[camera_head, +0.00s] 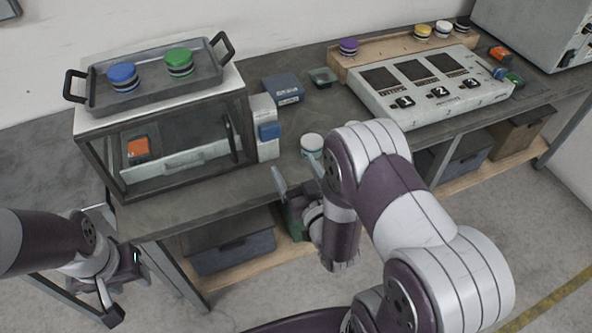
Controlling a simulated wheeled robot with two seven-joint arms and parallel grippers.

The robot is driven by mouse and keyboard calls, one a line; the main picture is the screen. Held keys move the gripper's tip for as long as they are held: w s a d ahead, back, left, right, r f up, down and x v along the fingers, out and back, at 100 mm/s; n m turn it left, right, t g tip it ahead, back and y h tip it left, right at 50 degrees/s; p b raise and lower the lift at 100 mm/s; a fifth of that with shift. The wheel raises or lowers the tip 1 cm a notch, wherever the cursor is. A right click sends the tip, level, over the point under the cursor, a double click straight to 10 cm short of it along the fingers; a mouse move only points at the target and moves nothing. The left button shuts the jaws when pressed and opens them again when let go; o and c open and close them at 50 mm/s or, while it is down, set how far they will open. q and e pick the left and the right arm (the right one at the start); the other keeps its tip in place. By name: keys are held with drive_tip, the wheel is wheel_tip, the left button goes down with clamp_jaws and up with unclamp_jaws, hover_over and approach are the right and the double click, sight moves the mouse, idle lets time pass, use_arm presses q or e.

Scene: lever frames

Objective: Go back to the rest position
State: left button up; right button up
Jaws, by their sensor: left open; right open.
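My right gripper (297,172) is at the front edge of the workbench, beside a small white-topped cup-like item (312,144). Its fingers are apart and I see nothing held between them. My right arm crosses the middle of the view and hides part of the bench edge. My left gripper (125,290) hangs low at the lower left, in front of the bench and below its top. It is open and appears empty, partly hidden by its own wrist.
A numbered panel (432,98) stands at the right. Bins (235,254) sit on the lower shelf.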

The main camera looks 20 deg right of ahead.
idle(0.3)
drive_tip(key=s+f+g, duration=0.3)
drive_tip(key=f+g, duration=0.4)
drive_tip(key=f, duration=0.2)
drive_tip(key=s+r+g+p, duration=0.1)
drive_tip(key=s+r+g, duration=0.1)
drive_tip(key=s+g, duration=0.5)
drive_tip(key=s+r+g+p, duration=0.2)
drive_tip(key=s+r, duration=0.1)
drive_tip(key=r, duration=0.9)
drive_tip(key=shift+s+a+g+h, duration=0.2)
drive_tip(key=shift+g+h, duration=0.1)
